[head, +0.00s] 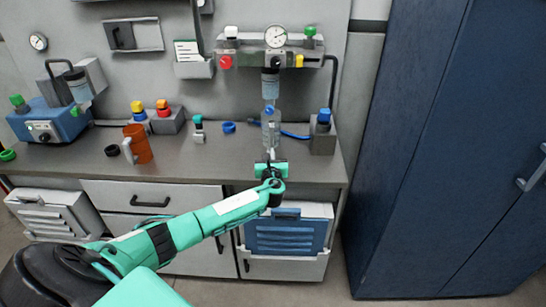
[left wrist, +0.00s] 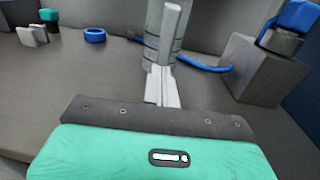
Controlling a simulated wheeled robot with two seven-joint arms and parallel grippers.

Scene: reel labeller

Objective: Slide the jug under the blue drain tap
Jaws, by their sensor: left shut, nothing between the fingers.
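The jug (head: 271,130) is a clear grey cylinder standing upright on the bench, with a pale upright handle on its near side. It also shows banded in the left wrist view (left wrist: 152,45). The small blue drain tap (head: 268,111) shows at the jug's top, under a clear filter bowl (head: 270,84); how well the two line up I cannot tell. My left gripper (head: 271,154) is shut and empty, just in front of the jug's lower part. Its fingertips (left wrist: 161,76) overlap the jug's base in the left wrist view; whether they touch I cannot tell. My right gripper is not in view.
An orange mug (head: 137,144) stands at the left. A grey block with a blue knob (head: 323,116) stands to the jug's right, with a blue hose (left wrist: 200,64) between. A blue ring (head: 228,127) and a small green-topped part (head: 198,127) lie left. A blue cabinet (head: 440,130) bounds the right.

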